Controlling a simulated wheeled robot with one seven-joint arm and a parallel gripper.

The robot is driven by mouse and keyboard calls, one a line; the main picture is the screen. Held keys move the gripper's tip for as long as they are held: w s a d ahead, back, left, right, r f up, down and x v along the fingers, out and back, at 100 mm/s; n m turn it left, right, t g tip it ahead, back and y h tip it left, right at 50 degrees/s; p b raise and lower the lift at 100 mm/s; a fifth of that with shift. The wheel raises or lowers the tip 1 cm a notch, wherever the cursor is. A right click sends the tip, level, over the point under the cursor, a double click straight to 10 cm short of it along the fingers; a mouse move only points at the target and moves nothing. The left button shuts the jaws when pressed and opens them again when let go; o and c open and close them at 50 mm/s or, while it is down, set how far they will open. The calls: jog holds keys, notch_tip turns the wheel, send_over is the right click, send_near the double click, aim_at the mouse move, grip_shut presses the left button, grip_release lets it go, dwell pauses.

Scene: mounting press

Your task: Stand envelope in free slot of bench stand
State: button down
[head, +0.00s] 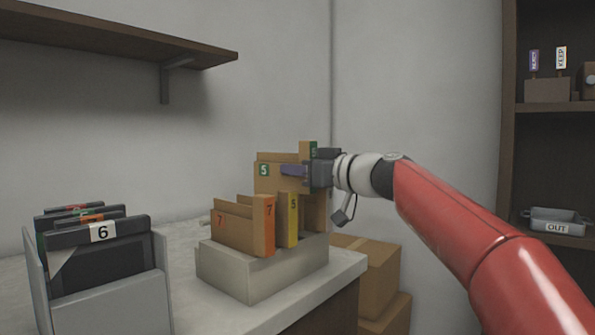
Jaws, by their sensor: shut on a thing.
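My gripper (296,170) is shut on a brown envelope (277,184) with green labels marked 5. The bench stand (245,280) is a pale block near the counter's right corner. It holds a brown envelope with an orange 7 label (238,230) at the front and one with a yellow label (291,222) behind it. The held envelope is upright, behind or above these. Its lower edge is hidden, so I cannot tell whether it is inside a slot. The stand's rear slots are also hidden.
A grey rack (120,297) with several dark folders, one marked 6, stands at the left on the counter (345,262). Cardboard boxes (366,268) are stacked beyond the counter's right end. A wall shelf (110,33) hangs upper left.

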aim_at(302, 212)
jog(key=shift+f, duration=0.15)
jog(key=shift+f+b, duration=2.1)
jog(key=shift+b, duration=0.6)
notch_tip(302, 212, down, 4)
jog(key=b, duration=0.5)
jog(key=shift+f, duration=0.2)
jog(key=c, duration=1.1)
grip_release()
jog(key=shift+c, duration=0.2)
